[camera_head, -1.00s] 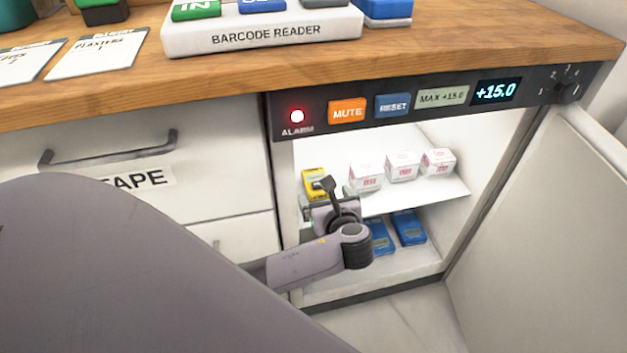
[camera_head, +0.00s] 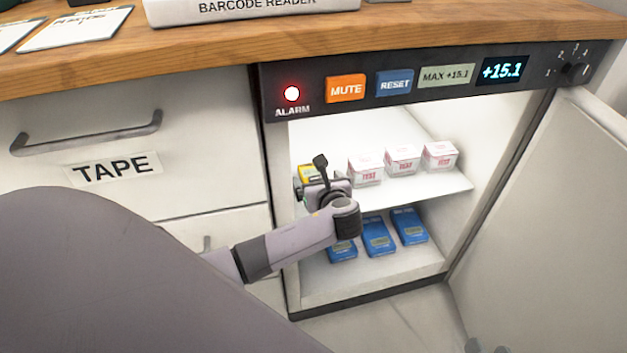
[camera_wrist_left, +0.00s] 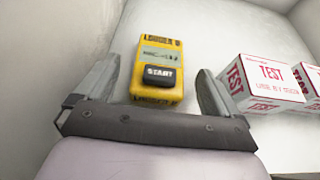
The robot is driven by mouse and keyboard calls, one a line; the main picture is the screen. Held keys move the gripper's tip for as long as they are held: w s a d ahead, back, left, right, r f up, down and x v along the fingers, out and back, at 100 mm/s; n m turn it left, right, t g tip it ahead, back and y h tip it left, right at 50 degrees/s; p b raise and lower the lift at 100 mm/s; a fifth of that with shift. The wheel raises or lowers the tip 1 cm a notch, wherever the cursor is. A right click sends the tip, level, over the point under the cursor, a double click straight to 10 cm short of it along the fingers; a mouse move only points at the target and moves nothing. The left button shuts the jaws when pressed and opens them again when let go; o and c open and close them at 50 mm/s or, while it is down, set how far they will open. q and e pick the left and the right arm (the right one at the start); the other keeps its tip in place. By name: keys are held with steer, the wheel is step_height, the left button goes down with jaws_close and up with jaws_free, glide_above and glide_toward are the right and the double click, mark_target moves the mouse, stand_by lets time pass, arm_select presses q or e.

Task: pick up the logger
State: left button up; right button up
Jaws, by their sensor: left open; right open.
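The logger is a yellow box with a dark START button, on the upper shelf of the open fridge at its left side. In the head view the logger (camera_head: 307,170) is partly hidden behind my left gripper (camera_head: 318,182). In the left wrist view the logger (camera_wrist_left: 160,47) lies ahead, and my left gripper (camera_wrist_left: 157,72) is open with one finger to each side of its near end. Gaps show on both sides, so the fingers do not grip it. Two grey tips of my right gripper (camera_head: 487,349) show apart at the bottom edge, low before the open door.
White TEST boxes (camera_head: 402,160) stand right of the logger on the same shelf (camera_head: 420,187); the nearest is close to the right finger. Blue devices (camera_head: 378,238) lie below. The fridge's left wall (camera_head: 279,200) and open door (camera_head: 550,210) flank the opening. The alarm light (camera_head: 292,93) is red.

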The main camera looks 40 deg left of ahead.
arm_select(q)
steer(key=c, duration=1.2)
steer(key=shift+c, duration=0.2)
steer(key=shift+r, duration=0.25)
step_height(320, 180, up, 10)
steer(key=p, duration=0.5)
steer(key=shift+f, duration=0.2)
arm_select(e)
steer(key=shift+s+d+r+n+h, duration=0.2)
steer(key=shift+d+h, duration=0.25)
steer(key=shift+d, duration=0.3)
steer(key=shift+s+d+r+n+h, duration=0.15)
steer(key=shift+s+d+h, duration=0.1)
steer(key=shift+d+h, duration=0.35)
steer(key=shift+s+d+r+n+h, duration=0.2)
steer(key=shift+d+h, duration=0.15)
steer(key=shift+d, duration=0.5)
